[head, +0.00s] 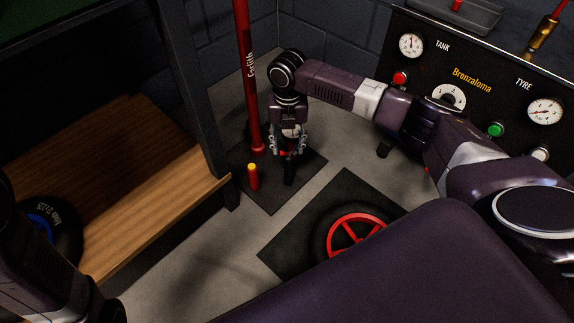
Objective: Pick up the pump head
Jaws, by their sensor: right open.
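My right gripper (289,174) points straight down over a dark mat, just right of the foot of a tall red post (245,80) with pale lettering.
A wooden shelf (150,190) in a dark frame stands at left, with a black tyre (66,235) on it. A red-spoked wheel (352,238) lies on a second dark mat. A gauge panel (470,85) stands at right. Grey floor is bare between the mats.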

